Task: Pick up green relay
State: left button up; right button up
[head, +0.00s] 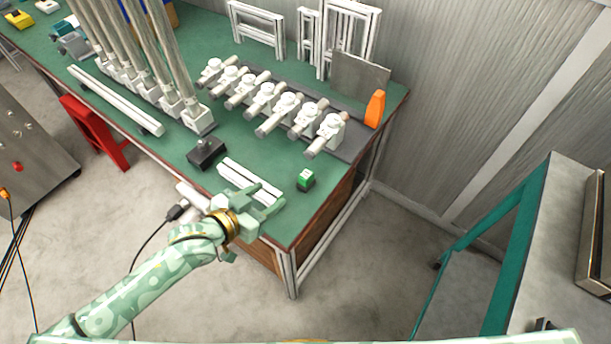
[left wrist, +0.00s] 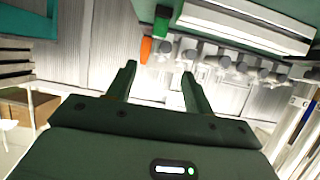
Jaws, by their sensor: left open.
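The green relay (head: 305,180), a small green block with a white top, sits on the green table top near its front right corner. It also shows in the left wrist view (left wrist: 161,24), near the top. My left gripper (head: 272,198) is open and empty at the table's front edge, to the left of the relay and apart from it. In the left wrist view its two fingers (left wrist: 158,72) are spread with nothing between them. My right gripper is not in view.
White bars (head: 250,178) lie beside my left gripper, with a black box (head: 206,152) further left. Several white valve-like parts (head: 285,104) stand in a row behind the relay. An orange piece (head: 375,108) stands at the back right. The table top around the relay is clear.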

pick_arm(q)
jog(key=b, duration=0.3)
send_near(303, 177)
jog(key=w, duration=0.1)
jog(key=w+d, duration=0.1)
jog(key=w, duration=0.1)
jog(key=shift+d+f, duration=0.15)
jog(key=shift+f, duration=0.25)
jog(key=shift+w+d+f, duration=0.1)
jog(key=shift+w, duration=0.1)
jog(key=shift+w+d+f, duration=0.1)
jog(key=shift+d+f, duration=0.05)
jog(key=shift+d, duration=0.2)
jog(key=shift+w+d+f+b, duration=1.2)
jog(key=shift+w+d+f, duration=0.1)
jog(key=shift+w+d, duration=0.1)
jog(key=shift+w, duration=0.05)
jog(key=shift+w+d, duration=0.1)
jog(key=shift+r, duration=0.25)
jog(key=c, duration=1)
jog(key=shift+c, duration=0.5)
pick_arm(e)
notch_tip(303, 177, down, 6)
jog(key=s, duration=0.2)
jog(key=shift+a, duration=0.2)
